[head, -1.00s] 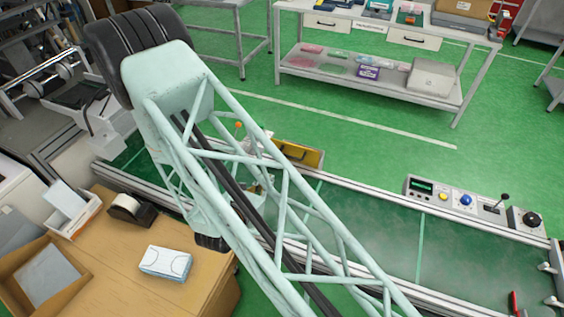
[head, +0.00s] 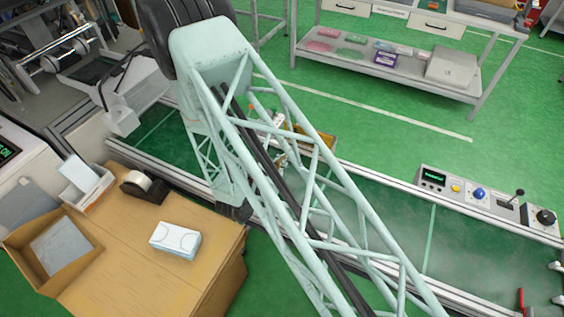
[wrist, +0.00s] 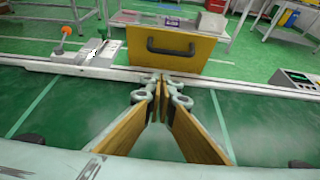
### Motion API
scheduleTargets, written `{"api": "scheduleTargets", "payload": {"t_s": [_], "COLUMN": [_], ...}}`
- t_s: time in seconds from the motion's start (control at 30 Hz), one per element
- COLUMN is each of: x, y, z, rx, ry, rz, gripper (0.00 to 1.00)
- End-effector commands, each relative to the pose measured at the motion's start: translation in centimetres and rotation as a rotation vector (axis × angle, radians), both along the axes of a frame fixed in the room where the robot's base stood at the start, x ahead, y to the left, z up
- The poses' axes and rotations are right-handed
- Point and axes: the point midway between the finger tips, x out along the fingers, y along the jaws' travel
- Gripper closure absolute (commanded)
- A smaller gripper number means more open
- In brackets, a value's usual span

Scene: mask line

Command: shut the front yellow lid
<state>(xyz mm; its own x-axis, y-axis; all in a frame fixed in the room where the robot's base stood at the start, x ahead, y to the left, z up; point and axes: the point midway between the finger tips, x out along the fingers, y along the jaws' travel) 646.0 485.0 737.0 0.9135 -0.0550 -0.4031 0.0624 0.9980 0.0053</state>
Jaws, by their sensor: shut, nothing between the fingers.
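A yellow lid (wrist: 178,50) with a dark handle stands upright at the far rail of the green-topped line, ahead of my gripper in the wrist view. In the head view the yellow lid (head: 320,138) is partly hidden behind my arm. My gripper (wrist: 158,82) points at the foot of the lid, with its wood-coloured fingers meeting at the tips. It is shut and empty. The tips look close to the lid's lower edge; I cannot tell whether they touch it. In the head view my arm hides most of the gripper.
A device with an orange knob (wrist: 66,31) stands left of the lid. A control box (head: 480,195) sits on the far rail to the right. A wooden bench with a tissue box (head: 175,240) and tape dispenser (head: 146,187) is at near left.

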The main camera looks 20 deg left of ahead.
Motion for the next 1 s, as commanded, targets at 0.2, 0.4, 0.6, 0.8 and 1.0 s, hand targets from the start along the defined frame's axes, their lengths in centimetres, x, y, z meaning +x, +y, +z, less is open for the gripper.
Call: {"api": "scheduleTargets", "payload": {"t_s": [0.2, 0.4, 0.6, 0.8, 1.0], "x": [2.4, 4.7, 6.8, 8.2, 8.6], "y": [-0.2, -0.3, -0.4, -0.5, -0.5], "z": [-1.2, -2.1, -1.5, -0.9, -0.7], "rx": [0.0, 0.0, 0.001, 0.001, 0.0], "ry": [0.0, -0.001, -0.001, -0.001, -0.001], "rz": [-0.001, -0.001, -0.002, 0.0, 0.0], "gripper": [1.0, 1.0, 1.0, 1.0, 1.0]}}
